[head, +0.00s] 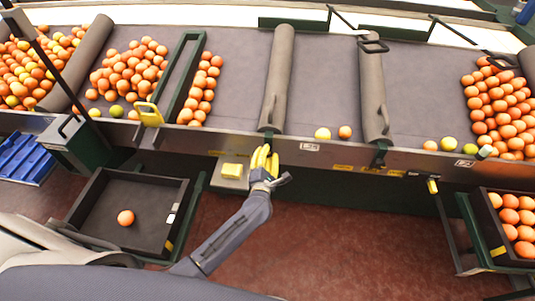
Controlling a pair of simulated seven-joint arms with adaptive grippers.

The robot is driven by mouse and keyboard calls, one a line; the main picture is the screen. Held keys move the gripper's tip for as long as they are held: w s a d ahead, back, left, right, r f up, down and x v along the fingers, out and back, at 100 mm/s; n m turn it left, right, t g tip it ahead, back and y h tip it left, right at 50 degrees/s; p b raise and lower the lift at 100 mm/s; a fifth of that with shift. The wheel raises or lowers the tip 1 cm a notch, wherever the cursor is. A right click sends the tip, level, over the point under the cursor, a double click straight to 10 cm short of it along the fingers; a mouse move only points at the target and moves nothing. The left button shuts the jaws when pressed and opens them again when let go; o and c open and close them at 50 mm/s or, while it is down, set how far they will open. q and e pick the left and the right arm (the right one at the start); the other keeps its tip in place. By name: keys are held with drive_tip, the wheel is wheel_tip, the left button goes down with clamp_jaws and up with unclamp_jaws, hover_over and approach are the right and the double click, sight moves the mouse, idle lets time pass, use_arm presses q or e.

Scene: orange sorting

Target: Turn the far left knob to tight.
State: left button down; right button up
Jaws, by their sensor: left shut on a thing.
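My left gripper (264,159) has yellow fingers and is at the front rail of the sorting table, just below the near end of a grey padded divider (279,75). Its fingers are closed together at the knob there, and they hide the knob, so its turn cannot be read. A yellow block-like piece (232,170) on a grey plate sits just left of the fingers. Another yellow-ended fitting (432,185) hangs below the rail at the right. My right gripper is not in view.
Oranges (130,68) lie heaped on the left lanes, and more (497,103) at the far right. A black tray (90,190) with one orange (126,217) stands lower left. A crate of oranges (517,215) is lower right. The red floor (340,240) is clear.

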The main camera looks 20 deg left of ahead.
use_arm(q)
drive_tip(key=m, duration=0.5)
drive_tip(key=shift+w+r+m, duration=0.15)
drive_tip(key=shift+r+m, duration=0.15)
drive_tip(key=shift+r, duration=0.1)
drive_tip(key=m, duration=0.4)
drive_tip(key=shift+d+r+m, duration=0.1)
drive_tip(key=shift+m, duration=0.6)
drive_tip(key=shift+d, duration=0.1)
drive_tip(key=c, duration=1.3)
unclamp_jaws()
drive_tip(key=shift+c, duration=0.2)
drive_tip(key=o, duration=0.4)
drive_tip(key=shift+o, duration=0.2)
drive_tip(key=shift+f, duration=0.25)
